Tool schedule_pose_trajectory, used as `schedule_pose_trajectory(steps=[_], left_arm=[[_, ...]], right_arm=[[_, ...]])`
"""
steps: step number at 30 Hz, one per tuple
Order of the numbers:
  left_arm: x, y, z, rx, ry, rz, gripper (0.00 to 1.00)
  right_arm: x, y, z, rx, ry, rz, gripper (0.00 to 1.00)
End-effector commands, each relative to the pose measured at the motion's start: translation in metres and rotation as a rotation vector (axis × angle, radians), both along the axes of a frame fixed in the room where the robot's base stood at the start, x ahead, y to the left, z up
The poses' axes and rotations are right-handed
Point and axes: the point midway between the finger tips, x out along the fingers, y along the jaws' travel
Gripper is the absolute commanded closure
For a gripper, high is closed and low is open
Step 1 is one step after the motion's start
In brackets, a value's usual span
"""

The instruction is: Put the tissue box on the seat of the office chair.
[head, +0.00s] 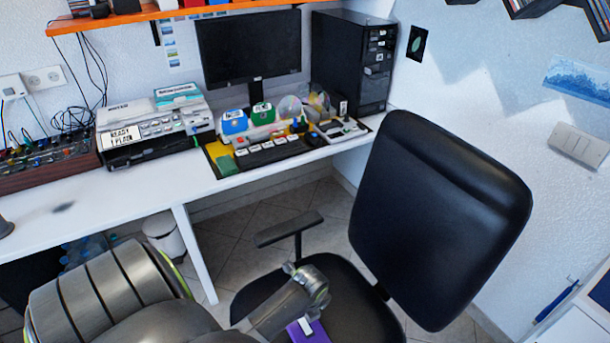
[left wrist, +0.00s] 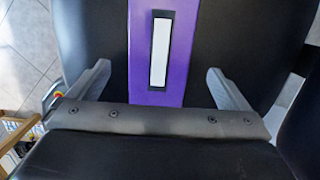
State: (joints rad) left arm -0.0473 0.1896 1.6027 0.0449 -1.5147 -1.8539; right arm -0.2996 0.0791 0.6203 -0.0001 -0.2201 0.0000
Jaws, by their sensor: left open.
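The tissue box (head: 314,335) is purple with a white slot strip on top. It appears to rest on the black seat (head: 345,300) of the office chair; its lower part is cut off by the head view's bottom edge. In the left wrist view the box (left wrist: 143,60) lies between the two grey fingers of my left gripper (left wrist: 158,70), with a gap on each side. The gripper is open and holds nothing. In the head view my left arm reaches in from the left over the seat. My right gripper is not in view.
The chair's tall backrest (head: 435,215) stands right of the seat, and an armrest (head: 289,229) rises at its far left. A white desk (head: 150,190) with a monitor, computer tower and keyboard lies behind. Tiled floor shows between desk and chair.

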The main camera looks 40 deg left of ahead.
Motion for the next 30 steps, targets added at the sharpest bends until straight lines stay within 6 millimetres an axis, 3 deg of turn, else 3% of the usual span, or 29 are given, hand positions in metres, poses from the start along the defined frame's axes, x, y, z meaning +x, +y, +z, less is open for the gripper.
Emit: schedule_pose_trajectory(steps=[3, 9, 30], left_arm=[[0.000, -0.003, 0.023, 0.000, -0.003, 0.000, 0.01], [-0.001, -0.006, 0.044, 0.000, -0.001, 0.000, 0.01], [-0.002, -0.007, 0.049, 0.000, 0.000, 0.000, 0.01]], right_arm=[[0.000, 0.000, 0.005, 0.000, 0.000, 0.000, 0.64], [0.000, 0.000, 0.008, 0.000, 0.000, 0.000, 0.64], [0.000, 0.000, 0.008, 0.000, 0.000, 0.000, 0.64]])
